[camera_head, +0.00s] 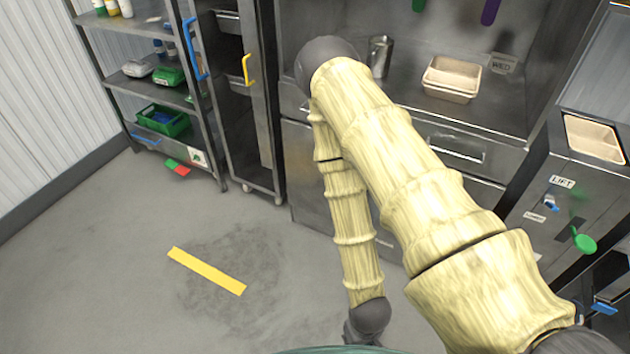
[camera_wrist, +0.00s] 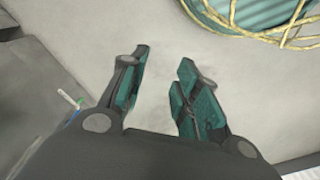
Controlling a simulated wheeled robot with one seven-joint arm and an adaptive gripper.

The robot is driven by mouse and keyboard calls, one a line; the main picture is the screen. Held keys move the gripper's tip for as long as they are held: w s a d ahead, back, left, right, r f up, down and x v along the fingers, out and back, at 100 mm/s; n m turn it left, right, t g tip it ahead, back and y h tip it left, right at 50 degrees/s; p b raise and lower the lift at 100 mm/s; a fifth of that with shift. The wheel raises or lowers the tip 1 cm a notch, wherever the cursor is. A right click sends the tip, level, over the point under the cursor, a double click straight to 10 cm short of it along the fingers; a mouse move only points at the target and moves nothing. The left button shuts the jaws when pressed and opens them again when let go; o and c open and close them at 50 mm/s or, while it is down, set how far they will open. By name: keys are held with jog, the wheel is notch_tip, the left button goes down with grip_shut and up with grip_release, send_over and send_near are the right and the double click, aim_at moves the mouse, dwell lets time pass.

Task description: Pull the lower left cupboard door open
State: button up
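The grey steel cupboard front stands below the counter in the head view. Its lower left door (camera_head: 302,165) looks closed and is partly hidden behind my arm; I cannot make out its handle. My arm reaches over the counter edge and folds back down, so my gripper is largely out of the head view at the bottom. In the wrist view my gripper (camera_wrist: 165,58) has its two teal-padded fingers apart, with nothing between them. It points at bare grey floor, away from the door.
A tall rack (camera_head: 235,85) with a yellow handle stands left of the cupboard. Shelving (camera_head: 150,95) with a green crate (camera_head: 163,120) is further left. A tray (camera_head: 450,80) and a metal cup (camera_head: 380,57) stand on the counter. The floor (camera_head: 130,240) is open, with yellow tape (camera_head: 206,271).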

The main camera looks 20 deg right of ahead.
jog(key=w+d+f+m+t+h+b, duration=0.15)
jog(key=w+f+b, duration=0.35)
jog(key=w, duration=0.5)
jog(key=w+d+f+m+t+h+b, duration=0.1)
jog(key=w+d+f+t+h+b, duration=0.15)
jog(key=w+b, duration=0.55)
jog(key=w+d+f+m+t+h+b, duration=0.1)
jog(key=w+d+f+t+b, duration=0.3)
jog(key=w, duration=0.7)
jog(key=shift+w+d+r+m+t+h+b, duration=0.15)
jog(key=shift+w+d+r+m+h+b, duration=1.1)
jog(key=shift+w+d+b, duration=2.55)
jog(key=shift+w+d+r+m+t+h+b, duration=0.1)
jog(key=shift+w+d+r+m+h+b, duration=0.5)
jog(key=shift+w+d+m+h+b, duration=2.85)
jog(key=shift+w+d+r+n+t+h+b, duration=0.15)
jog(key=shift+w+d+r+n+h+b, duration=0.7)
jog(key=shift+w+d+b, duration=3.3)
jog(key=a+b, duration=0.1)
jog(key=w+a+b, duration=0.1)
jog(key=b, duration=0.1)
jog(key=a+b, duration=0.1)
jog(key=b, duration=0.1)
jog(key=shift+w+a+r+y, duration=0.1)
jog(key=shift+w+a+y, duration=0.1)
jog(key=shift+w+y, duration=0.05)
grip_shut()
